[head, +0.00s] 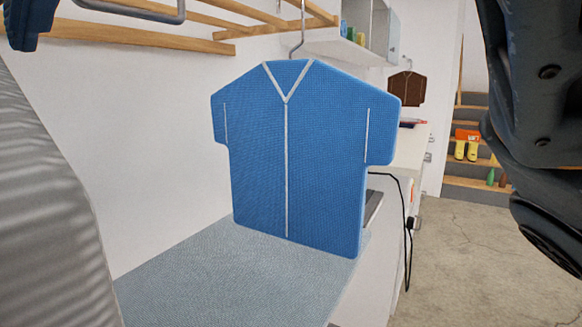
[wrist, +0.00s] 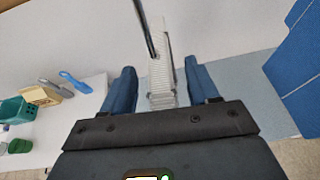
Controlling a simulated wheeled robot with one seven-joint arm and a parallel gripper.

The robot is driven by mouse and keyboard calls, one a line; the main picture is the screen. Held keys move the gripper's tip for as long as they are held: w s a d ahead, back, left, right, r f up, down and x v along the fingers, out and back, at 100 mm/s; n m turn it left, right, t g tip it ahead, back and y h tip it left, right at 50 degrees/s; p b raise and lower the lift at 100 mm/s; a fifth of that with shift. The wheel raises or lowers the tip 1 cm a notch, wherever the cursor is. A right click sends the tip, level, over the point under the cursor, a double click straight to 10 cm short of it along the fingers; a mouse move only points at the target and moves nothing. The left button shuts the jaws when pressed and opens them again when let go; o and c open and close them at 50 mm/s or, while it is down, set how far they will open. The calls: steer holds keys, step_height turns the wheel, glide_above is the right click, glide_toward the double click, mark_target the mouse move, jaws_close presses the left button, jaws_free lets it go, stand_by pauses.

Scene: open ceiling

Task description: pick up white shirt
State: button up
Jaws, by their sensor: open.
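The white shirt (wrist: 160,78) shows in the wrist view as a narrow, ribbed, pale strip seen nearly edge-on, with a dark hanger rod above it. My gripper (wrist: 161,72) is open, with one blue finger on each side of the strip. A gap shows between the strip and each finger, so they look apart. The shirt's lower part is hidden behind the gripper body. In the head view a large, ribbed, whitish surface (head: 45,200) fills the left edge very close up; it looks like the same shirt, cut off by the frame.
A blue shirt (head: 290,160) hangs beside it from a wooden rack (head: 130,33), above a grey-blue counter mat (head: 230,275). A brown shirt (head: 407,88) hangs farther back. The wrist view shows a teal basket (wrist: 14,109) on a white counter. Open floor (head: 480,260) lies at right.

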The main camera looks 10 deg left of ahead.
steer(key=shift+w+a+f, duration=0.2)
steer(key=shift+w+a, duration=0.05)
steer(key=shift+a, duration=0.2)
steer(key=shift+c, duration=0.4)
jaws_close()
